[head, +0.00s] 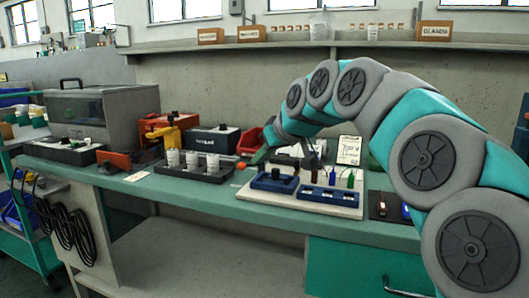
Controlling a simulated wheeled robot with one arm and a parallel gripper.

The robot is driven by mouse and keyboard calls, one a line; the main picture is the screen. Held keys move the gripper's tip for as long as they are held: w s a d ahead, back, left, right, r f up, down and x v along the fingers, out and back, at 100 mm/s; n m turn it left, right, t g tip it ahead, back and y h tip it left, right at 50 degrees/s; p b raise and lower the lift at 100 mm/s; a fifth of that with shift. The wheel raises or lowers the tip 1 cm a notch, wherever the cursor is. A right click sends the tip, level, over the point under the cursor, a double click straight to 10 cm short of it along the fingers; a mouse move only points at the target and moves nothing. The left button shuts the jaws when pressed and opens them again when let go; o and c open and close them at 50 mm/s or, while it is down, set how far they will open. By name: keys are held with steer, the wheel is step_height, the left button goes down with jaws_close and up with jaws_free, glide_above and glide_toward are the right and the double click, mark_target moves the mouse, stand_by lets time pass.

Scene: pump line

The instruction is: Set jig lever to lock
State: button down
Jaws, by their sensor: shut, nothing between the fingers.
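The jig appears to be the cream board (345,208) with blue blocks, near the front edge of the green-topped bench. A blue block with a round black part on top (275,181) sits at its left. A longer blue block (330,198) with small pale-marked slots lies at its right. A small orange knob (240,166) shows just left of the board. I cannot tell for sure which part is the lever, or its setting. My gripper (311,162) is small and dark in the head view, shut and empty, over or behind the board's back part. Contact is unclear.
A black tray with white cylinders (192,160) stands left of the board. Behind it are a dark box (213,140) and a red bin (249,140). A labelled card (348,150) stands behind the board. A dark mat (388,207) lies to the right.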

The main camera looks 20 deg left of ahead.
steer(key=x, duration=0.6)
